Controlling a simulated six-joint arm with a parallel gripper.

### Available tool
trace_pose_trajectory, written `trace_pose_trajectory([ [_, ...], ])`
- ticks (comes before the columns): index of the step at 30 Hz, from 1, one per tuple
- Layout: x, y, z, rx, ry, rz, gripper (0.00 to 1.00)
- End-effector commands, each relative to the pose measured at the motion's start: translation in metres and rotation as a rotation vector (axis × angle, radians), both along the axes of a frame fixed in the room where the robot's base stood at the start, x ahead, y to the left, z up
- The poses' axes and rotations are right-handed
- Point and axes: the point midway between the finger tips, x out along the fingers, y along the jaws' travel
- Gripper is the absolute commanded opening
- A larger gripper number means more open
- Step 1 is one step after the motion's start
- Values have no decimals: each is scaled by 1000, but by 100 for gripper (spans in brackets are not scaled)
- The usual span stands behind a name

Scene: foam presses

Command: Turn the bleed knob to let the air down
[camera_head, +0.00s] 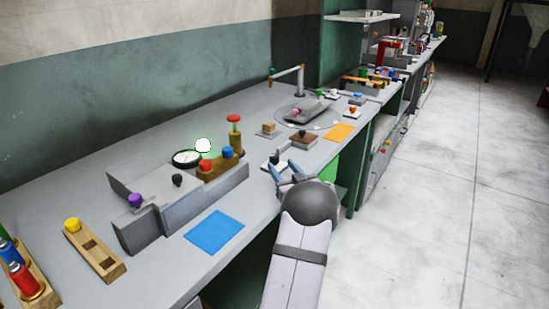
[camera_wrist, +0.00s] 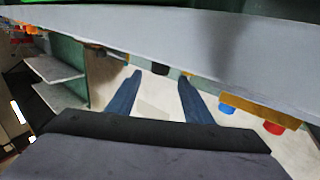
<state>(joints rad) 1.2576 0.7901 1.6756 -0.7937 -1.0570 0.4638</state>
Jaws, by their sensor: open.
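I cannot tell for sure which knob is the bleed knob. In the head view a grey press-like fixture (camera_head: 205,202) stands on the bench, with a purple knob (camera_head: 135,201) on its left end and a black knob (camera_head: 178,181) on top. A round gauge (camera_head: 187,158) with a white face lies behind it. A small white plate with a black knob (camera_head: 273,161) is just left of my gripper (camera_head: 284,167). My gripper is open and empty near the bench's front edge. Its two blue fingers stand apart in the wrist view (camera_wrist: 160,78).
Red and blue capped pieces (camera_head: 228,152) stand in a brown block behind the fixture. A blue mat (camera_head: 214,232) lies in front of it. Wooden racks (camera_head: 95,252) are at the left. A brown block (camera_head: 304,140) and an orange mat (camera_head: 341,132) lie beyond my gripper.

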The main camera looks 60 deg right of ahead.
Motion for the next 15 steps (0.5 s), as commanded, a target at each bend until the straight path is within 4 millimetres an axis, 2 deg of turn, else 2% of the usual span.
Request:
trace_pose_trajectory([
  [8,8,-4,0,-3,1,4,46],
  [15,29,-18,1,-4,0,4,46],
])
